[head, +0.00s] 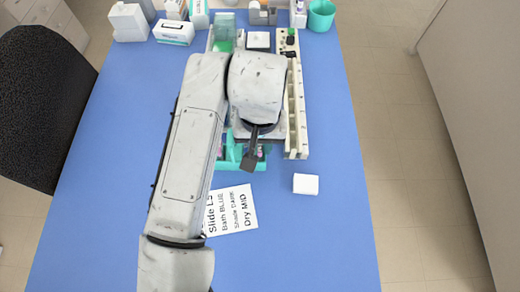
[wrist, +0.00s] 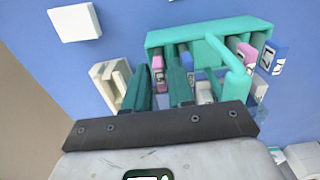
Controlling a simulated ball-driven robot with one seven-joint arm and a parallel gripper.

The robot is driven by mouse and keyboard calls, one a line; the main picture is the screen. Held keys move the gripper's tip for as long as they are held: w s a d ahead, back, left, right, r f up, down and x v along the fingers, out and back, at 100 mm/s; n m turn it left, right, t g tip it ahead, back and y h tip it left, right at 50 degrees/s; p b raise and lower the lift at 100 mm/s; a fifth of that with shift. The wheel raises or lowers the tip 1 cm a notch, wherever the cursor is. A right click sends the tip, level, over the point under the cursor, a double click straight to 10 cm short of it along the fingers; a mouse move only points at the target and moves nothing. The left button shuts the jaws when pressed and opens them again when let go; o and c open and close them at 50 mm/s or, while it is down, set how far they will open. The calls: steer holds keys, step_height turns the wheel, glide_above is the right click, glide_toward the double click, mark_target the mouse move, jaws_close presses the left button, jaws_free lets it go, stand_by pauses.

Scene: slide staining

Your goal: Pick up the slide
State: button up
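Several slides stand on edge in a teal rack (wrist: 200,34) with an upright handle. In the wrist view a pink-ended slide (wrist: 157,74) is at the rack's left, another pink-ended slide (wrist: 244,56) is right of the handle, and a blue-ended slide (wrist: 272,58) is at the far right. In the head view the rack (head: 231,157) is mostly under my arm. My gripper (head: 250,162) hangs over the rack's near side. In the wrist view the dark bar of my gripper covers the rack's lower part.
A card (head: 232,210) reading "Bath BLUE", "Shade DARK", "Dry MID" lies near the rack; its slide line is partly unclear. A white block (head: 306,184) is to the right. A long cream holder (head: 294,105) runs beside my arm. The blue table's right side is clear.

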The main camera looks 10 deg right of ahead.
jaws_close()
stand_by(0.6)
